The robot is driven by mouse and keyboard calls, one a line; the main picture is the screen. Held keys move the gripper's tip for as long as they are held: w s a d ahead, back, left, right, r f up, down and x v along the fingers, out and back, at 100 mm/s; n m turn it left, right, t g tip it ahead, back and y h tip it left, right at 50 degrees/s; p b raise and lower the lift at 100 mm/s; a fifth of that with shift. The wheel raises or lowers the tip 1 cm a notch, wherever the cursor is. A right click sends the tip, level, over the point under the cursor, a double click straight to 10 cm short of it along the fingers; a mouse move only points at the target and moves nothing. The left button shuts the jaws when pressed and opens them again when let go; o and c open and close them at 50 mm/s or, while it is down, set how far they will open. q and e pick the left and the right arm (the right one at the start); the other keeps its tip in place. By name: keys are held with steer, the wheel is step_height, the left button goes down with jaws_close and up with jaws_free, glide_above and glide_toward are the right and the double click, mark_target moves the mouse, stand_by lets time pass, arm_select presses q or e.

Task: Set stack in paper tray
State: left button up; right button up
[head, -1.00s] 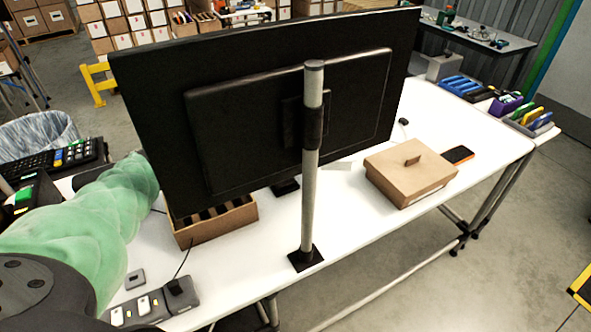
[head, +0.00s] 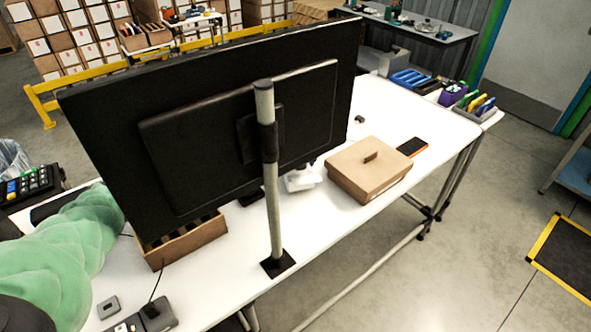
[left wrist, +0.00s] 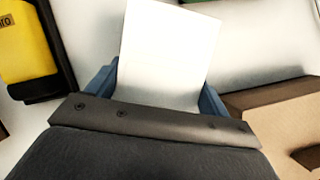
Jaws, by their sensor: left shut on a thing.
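In the left wrist view, a white stack of paper (left wrist: 168,55) stands between the two blue fingers of my left gripper (left wrist: 160,92), which is shut on it. The lower end of the stack is hidden behind the dark gripper body. In the head view my green left arm passes behind the monitor, so the gripper is not clearly seen. A small whitish shape (head: 303,180) shows below the monitor's lower edge; I cannot tell if it is the stack. Blue trays (head: 410,78) stand at the table's far end; I cannot tell which is the paper tray. My right gripper is not in view.
A large black monitor (head: 215,120) on a grey pole (head: 271,180) blocks much of the white table (head: 330,225). A slotted cardboard box (head: 185,245) sits below the monitor.

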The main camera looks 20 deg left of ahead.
arm_select(q)
steer(key=shift+f+p, duration=0.35)
steer(key=shift+f, duration=0.8)
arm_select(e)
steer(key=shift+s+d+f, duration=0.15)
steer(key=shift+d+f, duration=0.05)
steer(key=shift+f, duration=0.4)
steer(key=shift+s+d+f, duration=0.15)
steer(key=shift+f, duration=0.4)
arm_select(q)
steer(key=shift+f, duration=0.1)
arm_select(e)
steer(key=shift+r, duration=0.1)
arm_select(q)
steer(key=o, duration=1.2)
steer(key=shift+c, duration=0.2)
steer(key=shift+o, duration=0.4)
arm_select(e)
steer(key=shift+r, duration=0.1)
